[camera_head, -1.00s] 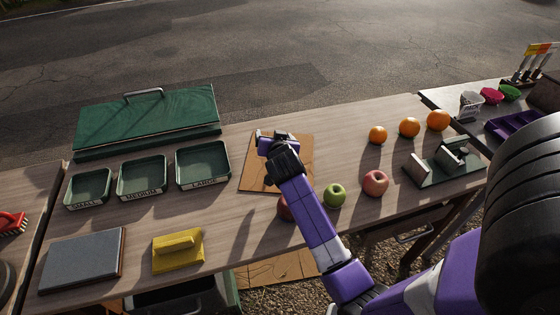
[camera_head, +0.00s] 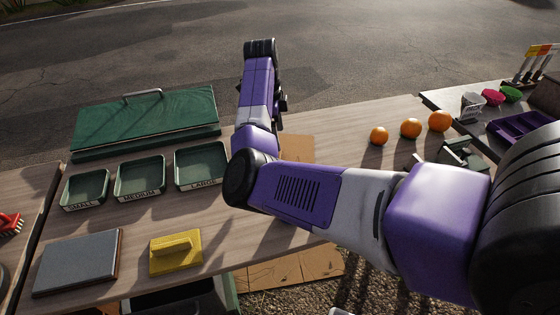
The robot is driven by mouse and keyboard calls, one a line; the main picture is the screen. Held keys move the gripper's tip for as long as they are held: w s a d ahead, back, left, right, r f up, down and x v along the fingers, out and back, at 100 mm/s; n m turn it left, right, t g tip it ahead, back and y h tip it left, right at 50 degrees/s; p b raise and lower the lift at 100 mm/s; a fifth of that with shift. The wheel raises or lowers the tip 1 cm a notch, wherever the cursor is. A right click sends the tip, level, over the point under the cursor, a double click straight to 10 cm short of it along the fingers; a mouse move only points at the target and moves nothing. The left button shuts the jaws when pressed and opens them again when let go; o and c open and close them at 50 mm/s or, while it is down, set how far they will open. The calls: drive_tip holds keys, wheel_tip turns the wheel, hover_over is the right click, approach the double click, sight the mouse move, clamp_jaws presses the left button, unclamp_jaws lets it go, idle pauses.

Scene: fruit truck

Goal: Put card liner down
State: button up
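A brown card sheet (camera_head: 299,149), which looks like the card liner, lies flat on the wooden table right of the large tray. Only its right part shows; my arm covers the rest. My arm crosses the picture from the right and bends upward beside the sheet. Dark parts near my gripper (camera_head: 282,102) show at the right side of the raised forearm. Its fingertips are hidden, so I cannot see whether it is open or holds anything. A second brown card piece (camera_head: 290,270) lies low, below the table's front edge.
Small (camera_head: 86,190), medium (camera_head: 140,179) and large (camera_head: 202,166) green trays stand on the left. Behind them is a green lid (camera_head: 145,117). A grey pad (camera_head: 78,263) and yellow block (camera_head: 175,252) lie in front. Three oranges (camera_head: 410,128) sit at the right.

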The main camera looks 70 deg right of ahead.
drive_tip(key=shift+s+a+f+p, duration=0.1)
drive_tip(key=shift+s+f+p, duration=0.05)
drive_tip(key=shift+f, duration=1.05)
drive_tip(key=shift+s+a+f+p, duration=0.1)
drive_tip(key=shift+s+f+p, duration=0.1)
drive_tip(key=shift+f, duration=0.95)
drive_tip(key=shift+s+a+f+p, duration=0.1)
drive_tip(key=shift+f+p, duration=0.05)
drive_tip(key=shift+f, duration=1.05)
drive_tip(key=c, duration=1.6)
drive_tip(key=shift+d, duration=0.1)
drive_tip(key=shift+r, duration=0.15)
wheel_tip(320, 180, up, 20)
drive_tip(key=shift+f+p, duration=0.1)
drive_tip(key=shift+p, duration=0.4)
